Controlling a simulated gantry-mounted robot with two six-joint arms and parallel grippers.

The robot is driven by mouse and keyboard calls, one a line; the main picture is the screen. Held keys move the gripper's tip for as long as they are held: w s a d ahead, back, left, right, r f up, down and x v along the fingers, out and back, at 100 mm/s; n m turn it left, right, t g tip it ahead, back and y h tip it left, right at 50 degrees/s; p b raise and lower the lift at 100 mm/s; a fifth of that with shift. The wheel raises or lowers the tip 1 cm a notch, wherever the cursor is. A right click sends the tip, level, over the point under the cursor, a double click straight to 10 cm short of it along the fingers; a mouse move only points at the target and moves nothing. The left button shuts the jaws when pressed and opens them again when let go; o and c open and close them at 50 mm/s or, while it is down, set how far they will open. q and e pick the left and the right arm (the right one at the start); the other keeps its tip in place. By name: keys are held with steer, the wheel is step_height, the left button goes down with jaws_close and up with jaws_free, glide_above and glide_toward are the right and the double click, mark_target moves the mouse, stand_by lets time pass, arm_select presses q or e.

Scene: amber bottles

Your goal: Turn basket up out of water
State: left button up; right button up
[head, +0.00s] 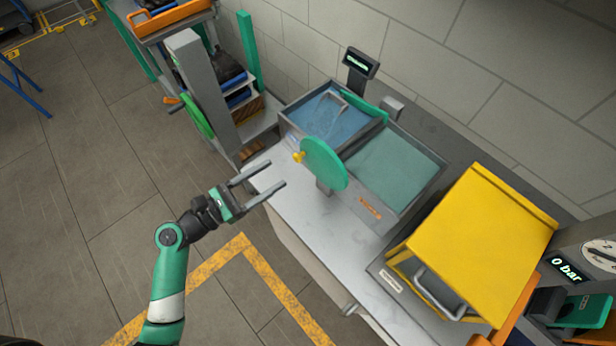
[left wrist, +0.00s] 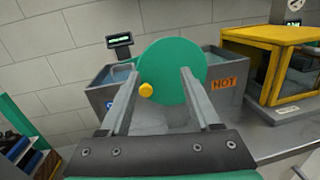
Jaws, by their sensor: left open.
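Two grey tanks stand side by side on the bench. The left tank (head: 283,117) holds blue water, and the right tank (head: 439,172) holds greenish water. A grey bar-like frame (head: 333,97) shows in the blue water; I cannot tell whether it is the basket, whose body is not clear. A green disc (head: 326,164) with a yellow knob (head: 299,157) stands upright at the front of the tanks. My left gripper (head: 278,174) is open and empty, short of the disc. In the left wrist view the knob (left wrist: 146,90) shows between its fingers. My right gripper is not in view.
A yellow-framed box (head: 480,240) with a grey handle stands on the bench to the right. A small display (head: 361,63) rises behind the tanks. The right tank's front carries a HOT label (left wrist: 224,83). A shelf unit (head: 200,80) stands left. The bench's front strip is clear.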

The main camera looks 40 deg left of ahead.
arm_select(q)
steer(key=n+y+b, duration=0.2)
glide_toward(295, 160)
steer(key=s, duration=0.3)
steer(key=w, duration=0.7)
steer(key=w+d, duration=0.1)
steer(key=w, duration=0.3)
steer(key=shift+w, duration=0.1)
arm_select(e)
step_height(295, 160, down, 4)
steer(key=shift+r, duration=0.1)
arm_select(q)
steer(key=shift+c, duration=0.3)
jaws_close()
